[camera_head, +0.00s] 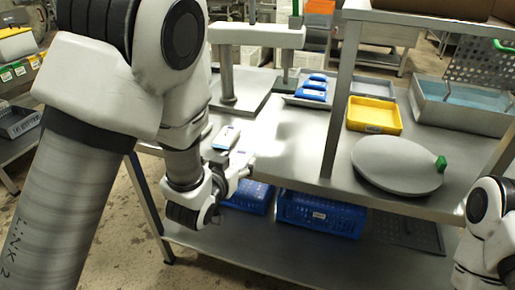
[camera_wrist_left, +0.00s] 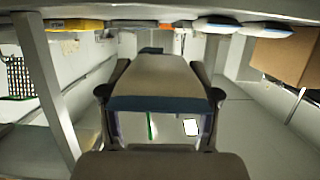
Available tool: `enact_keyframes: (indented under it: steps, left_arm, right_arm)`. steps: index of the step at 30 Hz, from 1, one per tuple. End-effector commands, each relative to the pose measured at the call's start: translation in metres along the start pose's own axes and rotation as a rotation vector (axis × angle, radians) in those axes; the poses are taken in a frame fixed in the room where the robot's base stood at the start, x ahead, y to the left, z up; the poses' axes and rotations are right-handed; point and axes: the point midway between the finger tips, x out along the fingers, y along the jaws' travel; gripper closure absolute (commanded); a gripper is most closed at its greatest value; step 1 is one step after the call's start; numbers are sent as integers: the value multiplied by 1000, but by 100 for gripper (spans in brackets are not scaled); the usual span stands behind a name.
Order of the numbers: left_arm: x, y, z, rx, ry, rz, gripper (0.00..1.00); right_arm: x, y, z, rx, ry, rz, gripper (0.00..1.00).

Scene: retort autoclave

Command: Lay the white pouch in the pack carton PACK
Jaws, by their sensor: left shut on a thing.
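My left gripper (camera_head: 240,170) is at the near edge of the steel table. In the left wrist view its dark fingers (camera_wrist_left: 158,75) are shut on a pale pouch with a dark blue band (camera_wrist_left: 155,82), taken to be the white pouch. In the head view the pouch is mostly hidden by the gripper. A brown carton (camera_wrist_left: 285,60) shows at the right of the left wrist view; I cannot read the word PACK on it. At the lower right of the head view only part of my right arm shows; its gripper is out of frame.
A white-and-blue pack (camera_head: 226,137) lies on the table just beyond my left gripper. Blue packs (camera_head: 313,88) lie in a grey tray. A yellow tray (camera_head: 374,115) and a round grey lid (camera_head: 397,165) are farther right. A post (camera_head: 338,95) stands between. Blue crates (camera_head: 320,214) sit below.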

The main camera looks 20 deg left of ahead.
Motion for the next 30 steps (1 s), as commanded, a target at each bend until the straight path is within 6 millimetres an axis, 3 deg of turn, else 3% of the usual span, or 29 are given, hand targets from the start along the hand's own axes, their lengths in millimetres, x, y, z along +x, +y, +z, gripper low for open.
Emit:
enact_keyframes:
  steps: [4, 12, 15, 21, 24, 30]
  left_arm:
    - [27, 0, -8, -2, 2, 0, 75]
    - [110, -1, -25, -2, 3, 0, 75]
    - [130, -1, -28, -1, 1, 0, 75]
    - [159, -1, -30, -1, -1, 0, 75]
    - [162, -1, -10, -1, -4, 0, 75]
    - [165, -1, -3, -1, 1, -1, 75]
  right_arm:
    - [-5, 0, 0, 0, 0, 0, 100]
    - [-15, 0, 0, 0, 0, 0, 100]
    - [-16, 0, 0, 0, 0, 0, 100]
    - [-20, 0, 0, 0, 0, 0, 100]
    - [-23, 0, 0, 0, 0, 0, 100]
    - [-24, 0, 0, 0, 0, 0, 100]
